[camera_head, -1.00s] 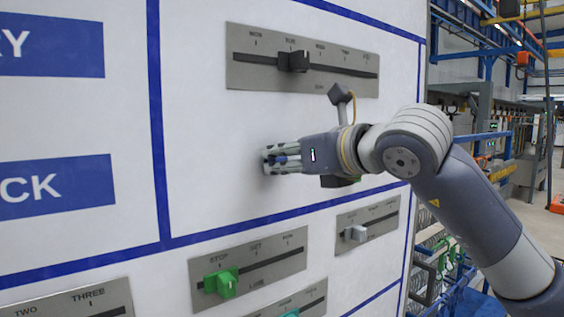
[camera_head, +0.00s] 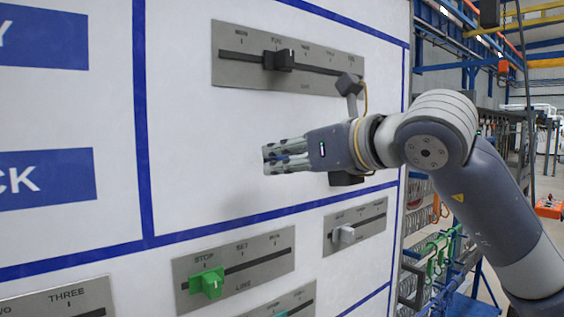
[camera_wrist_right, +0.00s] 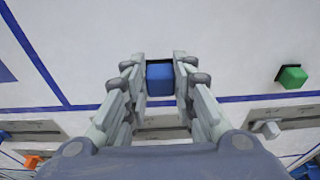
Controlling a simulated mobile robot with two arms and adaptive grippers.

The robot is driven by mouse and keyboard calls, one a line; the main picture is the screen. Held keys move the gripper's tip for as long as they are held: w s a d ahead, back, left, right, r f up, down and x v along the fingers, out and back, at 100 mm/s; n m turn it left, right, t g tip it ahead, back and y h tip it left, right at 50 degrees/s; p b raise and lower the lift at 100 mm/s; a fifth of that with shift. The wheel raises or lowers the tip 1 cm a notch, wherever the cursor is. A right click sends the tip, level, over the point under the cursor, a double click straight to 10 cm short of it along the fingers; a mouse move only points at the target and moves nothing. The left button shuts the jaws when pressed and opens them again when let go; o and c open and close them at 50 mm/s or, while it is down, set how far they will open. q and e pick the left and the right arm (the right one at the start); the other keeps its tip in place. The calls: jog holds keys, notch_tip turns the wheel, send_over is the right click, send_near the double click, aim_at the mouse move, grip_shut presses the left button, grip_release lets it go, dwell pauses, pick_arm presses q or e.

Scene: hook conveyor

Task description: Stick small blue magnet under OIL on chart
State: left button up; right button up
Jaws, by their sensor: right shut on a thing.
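My right gripper (camera_head: 268,160) is shut on a small blue magnet (camera_wrist_right: 160,78). The strip's small labels are too blurred for me to find OIL. My left gripper is not in view.
A black slider (camera_head: 278,60) sits on the top strip. A green slider (camera_head: 207,283) is at STOP on a lower strip, and a grey slider (camera_head: 343,235) is to its right. Hooks and blue racks stand beyond the chart's right edge.

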jog(key=shift+f+b+v, duration=0.2)
jog(key=shift+b+v, duration=0.3)
jog(key=shift+v, duration=0.55)
